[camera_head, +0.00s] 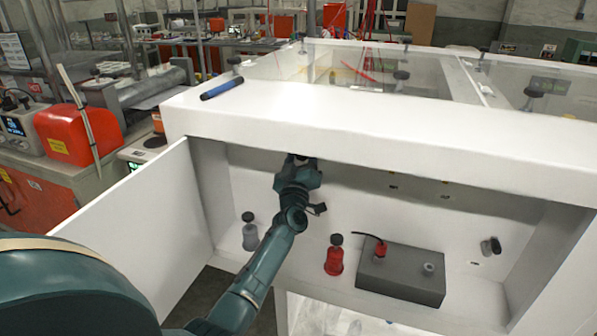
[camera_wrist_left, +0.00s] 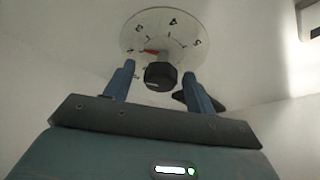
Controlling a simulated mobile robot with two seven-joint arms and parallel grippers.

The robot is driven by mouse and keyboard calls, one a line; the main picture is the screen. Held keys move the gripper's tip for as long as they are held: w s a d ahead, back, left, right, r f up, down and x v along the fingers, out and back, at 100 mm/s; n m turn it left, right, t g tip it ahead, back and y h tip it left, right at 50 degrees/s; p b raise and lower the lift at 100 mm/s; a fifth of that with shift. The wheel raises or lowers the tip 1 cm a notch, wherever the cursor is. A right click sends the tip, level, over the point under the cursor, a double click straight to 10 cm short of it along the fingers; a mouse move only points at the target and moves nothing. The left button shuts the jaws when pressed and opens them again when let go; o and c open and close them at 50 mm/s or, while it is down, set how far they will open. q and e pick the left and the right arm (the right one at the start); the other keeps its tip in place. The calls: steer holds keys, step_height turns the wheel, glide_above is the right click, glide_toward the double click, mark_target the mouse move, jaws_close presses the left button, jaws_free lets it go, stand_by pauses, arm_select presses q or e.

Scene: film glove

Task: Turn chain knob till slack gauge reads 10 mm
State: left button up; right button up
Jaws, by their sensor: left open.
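In the left wrist view a black knob (camera_wrist_left: 160,76) sits below a round white dial (camera_wrist_left: 163,22) with marks and a red pointer (camera_wrist_left: 151,52). The pointer is toward the dial's left side; I cannot read the value. My left gripper (camera_wrist_left: 158,84) is open, with one blue finger to each side of the knob. I cannot tell whether the fingers touch it. In the head view my left gripper (camera_head: 298,160) reaches into the open white cabinet (camera_head: 380,115), up under its top edge, where the knob and dial are hidden. My right gripper is not in view.
On the cabinet's lower shelf stand a grey bottle (camera_head: 250,233), a red bottle (camera_head: 334,258) and a grey box (camera_head: 400,275) with a cable. An open door panel (camera_head: 140,220) is at the left. A blue cylinder (camera_head: 222,88) lies on the cabinet's top.

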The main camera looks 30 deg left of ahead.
arm_select(q)
steer(key=v, duration=1.2)
steer(key=shift+s, duration=0.15)
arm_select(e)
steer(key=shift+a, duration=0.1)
arm_select(q)
steer(key=shift+d+f, duration=0.1)
steer(key=s+d+f+m+g+h+p, duration=0.1)
steer(key=s+d+f+m+h, duration=0.3)
steer(key=d+f+m+h, duration=0.15)
steer(key=s+d+f+m+g+h+p, duration=0.1)
steer(key=s+d+f+m+g+h, duration=0.1)
steer(key=s+d+f+m+h, duration=0.4)
steer(key=s+d+f+m+g, duration=0.1)
steer(key=s+d+g, duration=0.1)
steer(key=s+d, duration=0.1)
steer(key=s+d+f+m+g+p, duration=0.1)
steer(key=s+d+f+g, duration=0.1)
steer(key=s, duration=0.4)
steer(key=s+d+f+m+g+h, duration=0.1)
steer(key=s+d+f+g, duration=0.1)
steer(key=s+d, duration=0.2)
steer(key=shift+s+d, duration=0.2)
steer(key=shift+s, duration=0.55)
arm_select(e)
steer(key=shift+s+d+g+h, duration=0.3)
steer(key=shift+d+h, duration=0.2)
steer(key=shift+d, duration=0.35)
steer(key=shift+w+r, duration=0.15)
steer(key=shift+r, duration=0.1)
